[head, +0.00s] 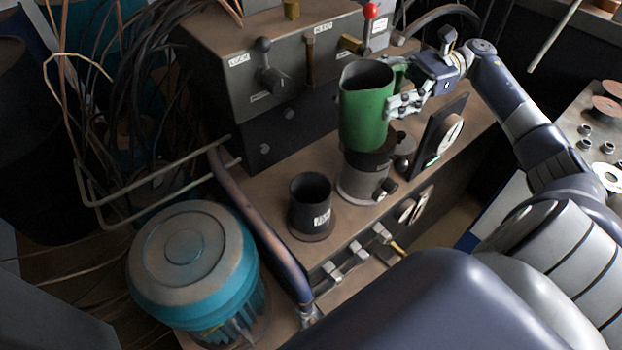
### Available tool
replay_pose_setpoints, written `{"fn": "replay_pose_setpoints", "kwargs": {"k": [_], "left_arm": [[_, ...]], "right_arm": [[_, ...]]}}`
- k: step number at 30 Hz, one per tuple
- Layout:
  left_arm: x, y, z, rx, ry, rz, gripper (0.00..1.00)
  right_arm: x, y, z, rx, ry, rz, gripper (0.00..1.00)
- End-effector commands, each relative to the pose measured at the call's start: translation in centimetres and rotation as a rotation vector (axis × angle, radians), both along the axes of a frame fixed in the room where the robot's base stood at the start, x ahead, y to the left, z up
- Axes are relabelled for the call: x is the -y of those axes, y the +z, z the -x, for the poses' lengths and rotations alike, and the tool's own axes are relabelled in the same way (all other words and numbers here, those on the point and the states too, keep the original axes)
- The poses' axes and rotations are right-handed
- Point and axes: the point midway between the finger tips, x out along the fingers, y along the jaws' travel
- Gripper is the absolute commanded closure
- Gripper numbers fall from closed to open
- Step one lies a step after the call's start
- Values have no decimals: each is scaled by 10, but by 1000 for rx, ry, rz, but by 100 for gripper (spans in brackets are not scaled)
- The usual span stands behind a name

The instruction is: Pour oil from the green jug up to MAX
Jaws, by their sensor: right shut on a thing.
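The green jug (364,118) is near the middle of the head view, upright or nearly so, with its open mouth facing up. My right gripper (398,104) comes in from the right and is shut on the jug at its handle side. The jug is in front of or above a grey cylindrical fitting (359,182) with a dark top; I cannot tell whether they touch. A black open cup (311,205) with a white label stands to the left. No MAX mark is readable, and the oil inside the jug cannot be made out. My left gripper is not in view.
A grey control block (275,70) with levers stands behind the jug. A dark plate with a round gauge (448,138) stands right of it. A teal motor (195,260) and a pipe (262,225) are at left. A side table (588,105) holds discs and nuts.

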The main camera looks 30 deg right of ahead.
Motion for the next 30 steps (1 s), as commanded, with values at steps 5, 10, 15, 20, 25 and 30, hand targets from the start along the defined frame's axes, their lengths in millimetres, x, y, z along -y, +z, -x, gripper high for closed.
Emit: {"fn": "replay_pose_setpoints", "kwargs": {"k": [5, 10, 15, 20, 25, 30], "left_arm": [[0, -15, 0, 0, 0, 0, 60], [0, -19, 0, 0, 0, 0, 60], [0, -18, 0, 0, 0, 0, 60], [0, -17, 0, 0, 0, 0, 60], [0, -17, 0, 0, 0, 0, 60], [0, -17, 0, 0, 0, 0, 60]], "right_arm": [[2, -5, 0, -3, 3, -54, 67], [4, -3, 0, -6, 5, -77, 67], [4, 13, 0, -4, 6, -81, 67], [4, 31, 0, -5, 5, -79, 67], [3, 49, 0, -5, 5, -80, 67], [4, 56, 0, -6, 5, -81, 67]]}}
